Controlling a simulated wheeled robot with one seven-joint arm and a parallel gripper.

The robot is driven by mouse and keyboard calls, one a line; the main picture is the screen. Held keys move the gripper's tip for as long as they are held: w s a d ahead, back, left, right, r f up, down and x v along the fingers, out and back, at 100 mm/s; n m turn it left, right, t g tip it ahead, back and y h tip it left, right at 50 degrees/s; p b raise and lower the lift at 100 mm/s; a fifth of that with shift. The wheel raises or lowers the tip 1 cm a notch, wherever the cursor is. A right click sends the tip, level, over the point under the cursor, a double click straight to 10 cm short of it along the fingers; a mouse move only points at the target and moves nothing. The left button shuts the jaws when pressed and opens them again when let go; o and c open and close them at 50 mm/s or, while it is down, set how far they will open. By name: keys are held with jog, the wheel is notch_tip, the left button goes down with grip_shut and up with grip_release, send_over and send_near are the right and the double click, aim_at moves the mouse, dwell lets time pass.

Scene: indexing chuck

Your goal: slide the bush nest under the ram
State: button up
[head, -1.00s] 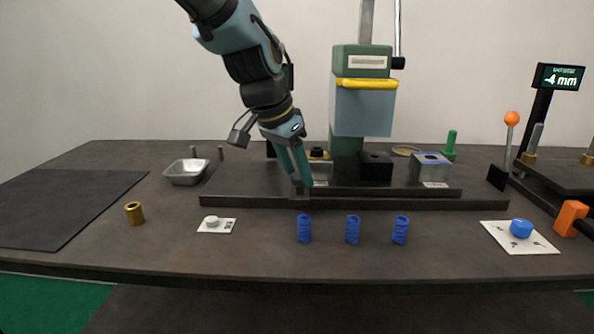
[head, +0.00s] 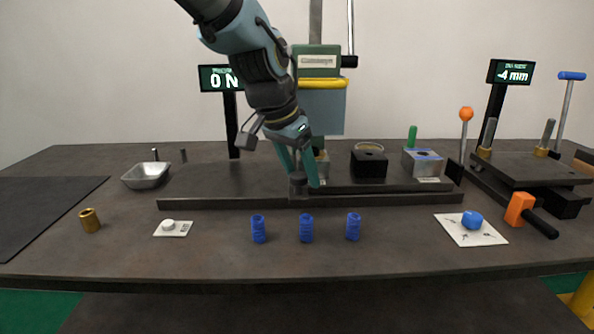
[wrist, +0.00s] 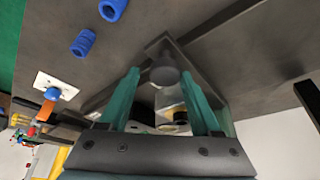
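A dark carriage (head: 395,187) on a long rail carries a row of nests. A silver nest (head: 323,168), partly hidden behind my gripper, appears below the press ram (head: 322,112). I cannot tell for certain which is the bush nest; the wrist view shows a brass ring on a block (wrist: 180,117). My gripper (head: 301,181) is at the carriage's upright knob (head: 297,187). Its teal fingers are spread on either side of the knob (wrist: 165,72), with small gaps.
Several small blue parts (head: 306,228), a white card with a button (head: 170,227) and a brass bush (head: 90,220) lie in front of the rail (head: 220,202). A metal tray (head: 147,176) stands left. A levered fixture (head: 530,170) stands right. The table front is mostly clear.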

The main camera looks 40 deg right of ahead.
jog(key=shift+o, duration=0.7)
jog(key=shift+w+a, duration=0.1)
jog(key=shift+a+r, duration=0.1)
jog(key=shift+r, duration=0.1)
jog(key=v, duration=1)
jog(key=shift+r+b, duration=0.15)
jog(key=shift+b, duration=0.15)
